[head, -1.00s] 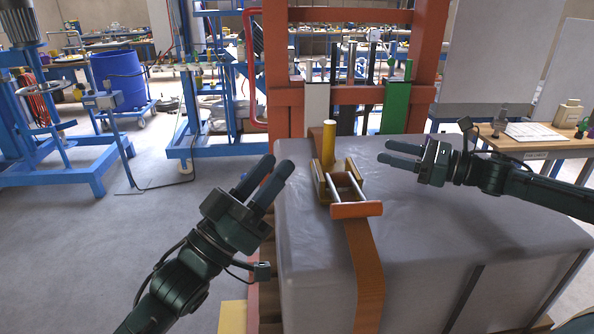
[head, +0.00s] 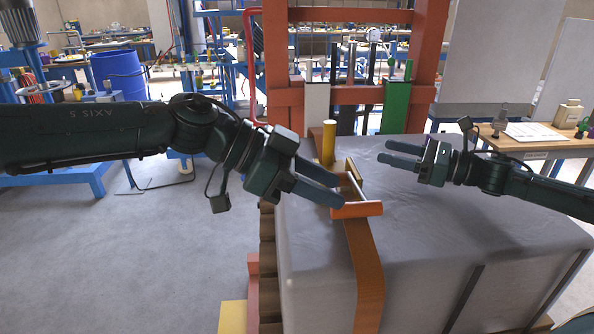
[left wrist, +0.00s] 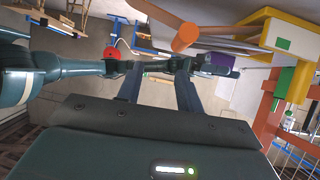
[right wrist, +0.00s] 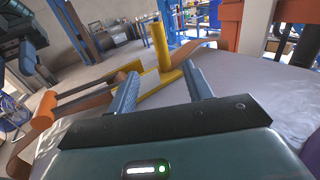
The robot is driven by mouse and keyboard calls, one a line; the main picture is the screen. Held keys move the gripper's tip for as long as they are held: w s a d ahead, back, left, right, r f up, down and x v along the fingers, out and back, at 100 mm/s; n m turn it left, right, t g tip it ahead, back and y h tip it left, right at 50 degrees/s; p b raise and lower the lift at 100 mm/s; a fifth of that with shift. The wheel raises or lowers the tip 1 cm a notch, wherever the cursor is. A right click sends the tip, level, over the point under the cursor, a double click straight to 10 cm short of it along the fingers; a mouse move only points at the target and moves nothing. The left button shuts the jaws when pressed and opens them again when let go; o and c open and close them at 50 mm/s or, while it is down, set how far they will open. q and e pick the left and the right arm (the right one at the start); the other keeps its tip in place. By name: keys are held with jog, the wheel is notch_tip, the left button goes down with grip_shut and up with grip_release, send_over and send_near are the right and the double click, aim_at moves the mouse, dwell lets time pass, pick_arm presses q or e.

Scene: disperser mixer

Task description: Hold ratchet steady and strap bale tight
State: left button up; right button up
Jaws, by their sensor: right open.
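A grey wrapped bale (head: 450,215) has an orange-brown strap (head: 366,280) over it. The ratchet (head: 352,182) sits on the strap on top, with an upright yellow post (head: 329,143) and an orange handle bar (head: 358,209) at its front. My left gripper (head: 338,190) is open at the ratchet's left; its fingers hide part of the frame, and I cannot tell if they touch. In the left wrist view the handle bar (left wrist: 186,38) shows beyond the open fingers, not between them. My right gripper (head: 388,154) is open and empty, right of the ratchet; the right wrist view shows the post (right wrist: 159,45).
An orange press frame (head: 430,60) stands behind the bale, with a green upright block (head: 397,105) and a white one (head: 317,108). A wooden table (head: 545,143) with paper and a bottle (head: 567,114) is at right.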

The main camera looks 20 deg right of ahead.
jog(key=shift+w+a, duration=0.2)
pick_arm(q)
jog(key=shift+n+t+y, duration=0.4)
jog(key=shift+t+y, duration=0.3)
jog(key=shift+t, duration=0.1)
jog(key=w+a, duration=0.2)
jog(key=w, duration=0.1)
jog(key=shift+a+r, duration=0.3)
jog(key=shift+r, duration=0.1)
pick_arm(e)
send_over(335, 165)
grip_shut()
jog(key=c, duration=0.6)
grip_release()
jog(key=shift+c, duration=0.2)
jog(key=c, duration=0.4)
